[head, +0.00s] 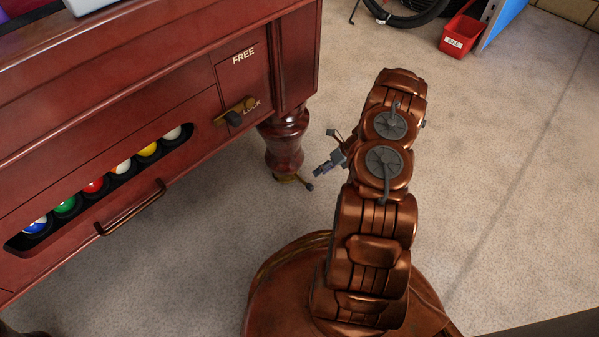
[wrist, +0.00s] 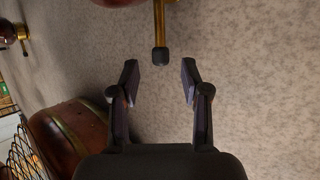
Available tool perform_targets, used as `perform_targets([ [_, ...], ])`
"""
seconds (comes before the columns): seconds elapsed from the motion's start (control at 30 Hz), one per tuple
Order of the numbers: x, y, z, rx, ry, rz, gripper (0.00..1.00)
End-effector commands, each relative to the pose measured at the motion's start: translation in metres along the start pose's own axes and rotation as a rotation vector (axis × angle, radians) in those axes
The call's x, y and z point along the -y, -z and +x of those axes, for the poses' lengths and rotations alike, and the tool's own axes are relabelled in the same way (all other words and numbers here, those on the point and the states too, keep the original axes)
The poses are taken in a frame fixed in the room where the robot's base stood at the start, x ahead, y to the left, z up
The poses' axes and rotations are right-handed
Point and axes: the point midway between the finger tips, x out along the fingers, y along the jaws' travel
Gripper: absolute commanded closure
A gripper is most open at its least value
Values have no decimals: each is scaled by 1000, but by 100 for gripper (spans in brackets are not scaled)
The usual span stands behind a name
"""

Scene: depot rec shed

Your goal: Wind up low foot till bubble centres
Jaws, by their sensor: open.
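The pool table's near corner leg (head: 283,145) is turned red-brown wood. At its bottom is a brass foot (head: 287,178) with a short brass arm ending in a dark knob (head: 309,186). In the wrist view the brass arm (wrist: 159,22) points down the picture, and its dark knob (wrist: 160,56) lies just beyond my fingertips, centred between them. My gripper (head: 327,153) is beside the leg, to its right. In the wrist view my gripper (wrist: 160,80) is open and empty, apart from the knob. No bubble can be made out in either view.
The table's side panel has a ball slot (head: 105,190), a brass rail (head: 132,210) and a FREE/LOCK lever (head: 238,110). A red bin (head: 460,36) and a bicycle wheel (head: 408,12) are at the back. Carpet (head: 500,170) to the right is clear.

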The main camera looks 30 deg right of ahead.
Motion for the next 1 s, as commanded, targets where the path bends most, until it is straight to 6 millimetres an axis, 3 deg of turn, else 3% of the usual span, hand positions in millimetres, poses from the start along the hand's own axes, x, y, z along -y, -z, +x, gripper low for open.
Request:
perform_targets([
  [0.53,-4,-2,72,-10,-6,-12,54],
  [0.7,-5,-2,82,-9,-6,-12,54],
  [1.0,-5,-2,82,-7,-4,-10,54],
])
